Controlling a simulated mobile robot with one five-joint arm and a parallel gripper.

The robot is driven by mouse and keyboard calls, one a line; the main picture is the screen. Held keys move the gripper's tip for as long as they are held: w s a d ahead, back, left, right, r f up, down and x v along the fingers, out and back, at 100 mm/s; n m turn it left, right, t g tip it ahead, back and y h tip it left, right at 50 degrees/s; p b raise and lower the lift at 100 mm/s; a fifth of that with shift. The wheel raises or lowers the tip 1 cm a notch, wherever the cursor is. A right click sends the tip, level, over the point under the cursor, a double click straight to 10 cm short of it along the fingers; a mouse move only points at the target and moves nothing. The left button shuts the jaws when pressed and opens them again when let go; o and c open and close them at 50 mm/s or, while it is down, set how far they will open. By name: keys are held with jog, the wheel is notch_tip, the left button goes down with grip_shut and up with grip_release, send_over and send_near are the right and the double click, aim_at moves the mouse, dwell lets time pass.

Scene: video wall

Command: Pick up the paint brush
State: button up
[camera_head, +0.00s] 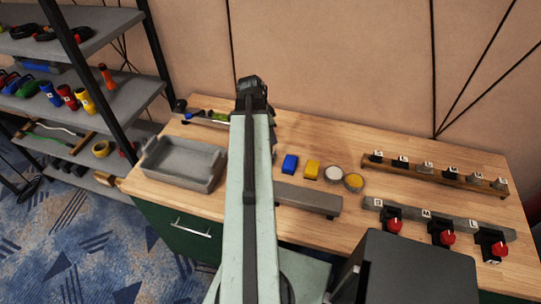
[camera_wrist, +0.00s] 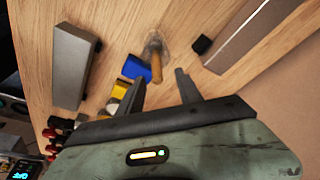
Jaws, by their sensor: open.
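The paint brush shows in the wrist view as a short wooden handle (camera_wrist: 156,67) with a pale, blurred head beyond it, on the wooden table. My gripper (camera_wrist: 160,76) is open and empty. The handle's near end appears in the picture between its two fingertips, nearer the left one; I cannot tell the height gap. In the head view I cannot make out the brush, and my arm covers the middle of the table. My gripper's fingers are hidden there behind the dark wrist.
A grey bar (camera_head: 308,200) lies in front. A grey tray (camera_head: 183,163) stands left. Labelled racks (camera_head: 435,173) fill the right. Shelves stand left.

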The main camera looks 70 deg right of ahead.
jog(key=b+x, duration=0.4)
jog(key=x, duration=0.1)
jog(key=shift+a+f, duration=0.2)
jog(key=shift+a, duration=0.05)
jog(key=shift+r, duration=0.2)
grip_shut()
